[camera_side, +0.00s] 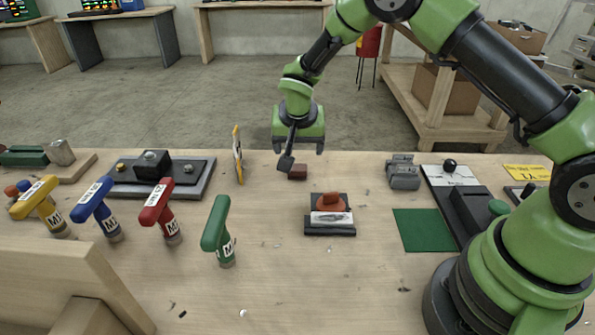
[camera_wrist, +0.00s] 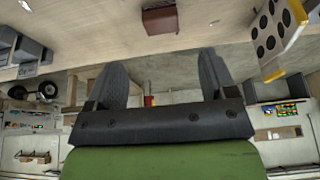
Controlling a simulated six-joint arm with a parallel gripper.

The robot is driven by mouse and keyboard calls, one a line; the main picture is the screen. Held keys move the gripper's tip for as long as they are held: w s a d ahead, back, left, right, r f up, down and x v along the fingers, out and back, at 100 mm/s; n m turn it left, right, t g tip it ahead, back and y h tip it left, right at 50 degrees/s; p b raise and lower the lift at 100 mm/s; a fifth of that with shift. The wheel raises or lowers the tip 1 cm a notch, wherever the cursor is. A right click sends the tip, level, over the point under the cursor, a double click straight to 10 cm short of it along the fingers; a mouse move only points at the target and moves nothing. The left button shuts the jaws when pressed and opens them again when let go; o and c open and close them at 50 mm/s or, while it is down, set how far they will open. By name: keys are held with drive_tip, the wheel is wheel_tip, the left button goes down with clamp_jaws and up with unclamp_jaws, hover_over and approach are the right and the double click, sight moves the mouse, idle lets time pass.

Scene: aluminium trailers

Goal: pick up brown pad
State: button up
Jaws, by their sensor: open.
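The brown pad (camera_side: 298,173) is a small dark reddish-brown block lying on the wooden table, near its far edge. In the wrist view the brown pad (camera_wrist: 160,21) is at the top centre, beyond the fingertips and roughly in line with the gap between them. My gripper (camera_side: 303,155) is open and empty, just above and behind the pad in the side view. In the wrist view both dark fingers (camera_wrist: 163,66) are spread apart, with nothing between them. One finger comes close to the pad's left end in the side view; I cannot tell whether it touches.
A yellow-edged upright plate (camera_side: 238,155) stands left of the pad. A black stand with an orange-brown piece (camera_side: 330,203) is in front. Grey blocks (camera_side: 403,173) sit to the right. Several coloured M-marked handles, including a green one (camera_side: 217,228), stand at left front.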

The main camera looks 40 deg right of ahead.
sight(297, 167)
drive_tip(key=x, duration=0.8)
drive_tip(key=shift+a, duration=0.25)
drive_tip(key=c, duration=1)
